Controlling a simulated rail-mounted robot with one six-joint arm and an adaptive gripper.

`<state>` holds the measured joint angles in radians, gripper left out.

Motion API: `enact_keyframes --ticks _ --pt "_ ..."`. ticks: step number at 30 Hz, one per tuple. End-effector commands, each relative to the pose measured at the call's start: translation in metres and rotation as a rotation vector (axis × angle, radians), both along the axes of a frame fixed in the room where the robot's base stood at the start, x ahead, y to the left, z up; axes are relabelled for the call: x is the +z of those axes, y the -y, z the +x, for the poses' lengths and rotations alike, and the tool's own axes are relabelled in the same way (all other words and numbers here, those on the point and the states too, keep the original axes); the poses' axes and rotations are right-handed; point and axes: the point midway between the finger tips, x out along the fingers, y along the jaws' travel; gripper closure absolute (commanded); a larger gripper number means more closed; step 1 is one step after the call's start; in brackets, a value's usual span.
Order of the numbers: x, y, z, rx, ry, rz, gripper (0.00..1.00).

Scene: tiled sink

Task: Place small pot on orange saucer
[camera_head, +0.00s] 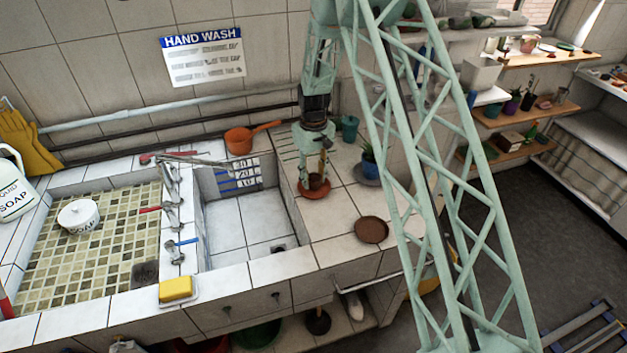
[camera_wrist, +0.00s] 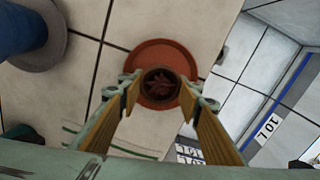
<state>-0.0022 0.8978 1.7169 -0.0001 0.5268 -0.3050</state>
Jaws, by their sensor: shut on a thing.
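The small pot (camera_wrist: 161,84) is brown and round, with dark reddish contents, and sits between my gripper's fingertips in the wrist view. In the head view the small pot (camera_head: 317,182) is upright at the orange saucer. The orange saucer (camera_wrist: 150,53) lies on the tiles under the pot and shows around its far side; it also shows in the head view (camera_head: 313,193). My gripper (camera_wrist: 160,92) points down and is shut on the pot, one finger on each side. I cannot tell whether the pot's base touches the saucer.
A brown saucer (camera_head: 371,230) lies nearer the counter's front edge. A blue pot with a plant (camera_head: 369,162) stands on a grey saucer to the right, and a teal cup (camera_head: 350,128) behind. An orange saucepan (camera_head: 240,141) is at the back left. The sink basin (camera_head: 235,224) opens on the left.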

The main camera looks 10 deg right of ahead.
Motion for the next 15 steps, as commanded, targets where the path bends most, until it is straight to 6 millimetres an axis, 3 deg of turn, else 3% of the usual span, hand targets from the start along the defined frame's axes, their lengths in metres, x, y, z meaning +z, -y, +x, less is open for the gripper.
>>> enact_keyframes --ticks 15 --pt "-0.0087 0.0000 -0.0001 0.000 0.000 0.000 0.79"
